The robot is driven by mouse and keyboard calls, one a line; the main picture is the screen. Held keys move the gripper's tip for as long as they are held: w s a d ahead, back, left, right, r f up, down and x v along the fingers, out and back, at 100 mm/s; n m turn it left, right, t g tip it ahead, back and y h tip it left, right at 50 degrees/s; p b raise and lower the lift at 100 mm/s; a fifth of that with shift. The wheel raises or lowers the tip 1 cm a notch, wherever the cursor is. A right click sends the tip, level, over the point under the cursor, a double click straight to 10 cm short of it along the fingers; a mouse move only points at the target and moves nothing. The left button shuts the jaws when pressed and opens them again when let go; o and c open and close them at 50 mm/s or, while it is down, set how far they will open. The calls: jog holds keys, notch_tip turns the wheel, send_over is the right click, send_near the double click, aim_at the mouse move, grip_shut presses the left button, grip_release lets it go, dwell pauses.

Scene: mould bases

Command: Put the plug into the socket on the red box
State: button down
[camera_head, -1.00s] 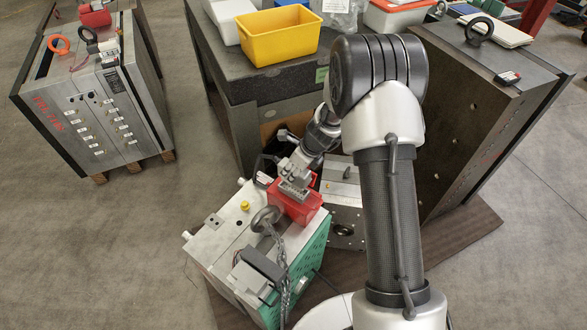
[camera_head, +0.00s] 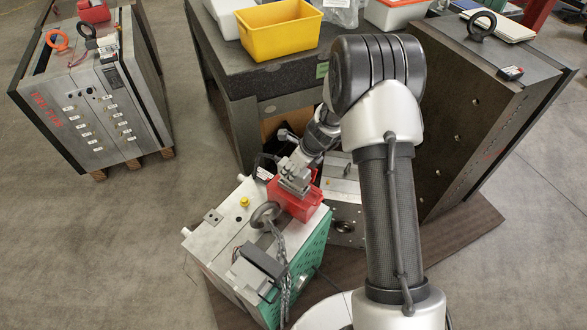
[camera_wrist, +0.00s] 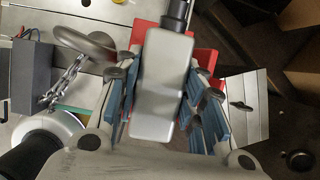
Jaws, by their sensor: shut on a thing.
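The red box (camera_head: 304,208) sits on top of the grey mould base with the green side, at the centre of the head view. My gripper (camera_head: 292,176) is over its top. In the wrist view, my gripper (camera_wrist: 162,82) is shut on the plug (camera_wrist: 165,88), a grey metal hood with a black cable end (camera_wrist: 178,12). Blue-padded fingers flank it on both sides. The red box (camera_wrist: 207,60) shows behind the plug. The socket is hidden behind the plug and gripper, so I cannot tell whether the plug touches it.
A lifting ring (camera_head: 266,214) with a chain (camera_head: 281,262) stands close to the red box. A dark-grey block (camera_head: 262,262) lies nearer on the mould base (camera_head: 215,240). The yellow bin (camera_head: 280,32) stands on a table behind. Another mould base (camera_head: 92,112) stands at left.

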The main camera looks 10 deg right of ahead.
jog(key=shift+f, duration=0.35)
dwell(0.4)
jog(key=shift+f+b, duration=0.4)
jog(key=shift+b, duration=0.05)
jog(key=shift+f, duration=0.2)
jog(key=shift+f+b, duration=0.35)
jog(key=shift+f, duration=0.25)
dwell(0.5)
jog(key=c, duration=1)
grip_release()
jog(key=shift+o, duration=0.2)
